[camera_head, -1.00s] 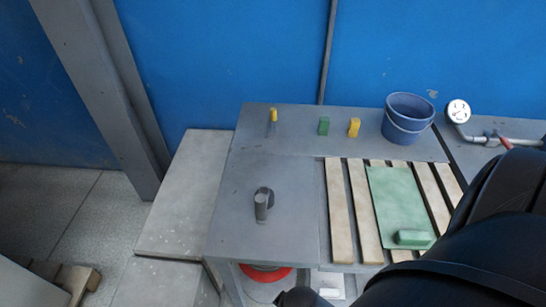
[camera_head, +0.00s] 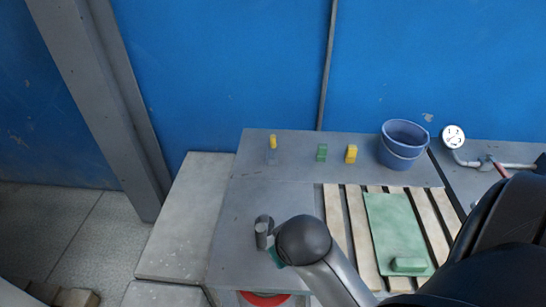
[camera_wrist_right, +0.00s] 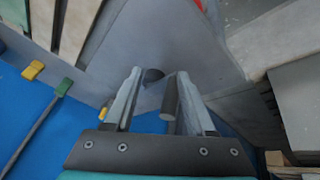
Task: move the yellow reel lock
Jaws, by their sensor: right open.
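A small yellow piece on a grey stem (camera_head: 272,142) stands at the back left of the grey table; it looks like the yellow reel lock, but is too small to be sure. It shows partly beside one finger in the wrist view (camera_wrist_right: 103,112). A short grey metal cylinder (camera_head: 261,235) stands near the table's left front, with a dark round part beside it. My right gripper (camera_wrist_right: 160,73) is open. The cylinder (camera_wrist_right: 170,97) appears between its fingers, close to the right-hand one; contact cannot be told. My right arm hides most of the gripper in the head view.
A green block (camera_head: 321,153), a yellow block (camera_head: 351,153) and a blue bucket (camera_head: 403,146) stand along the back. A slatted pallet (camera_head: 333,215) with a green panel (camera_head: 392,225) lies at right. A gauge (camera_head: 453,136) stands beyond.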

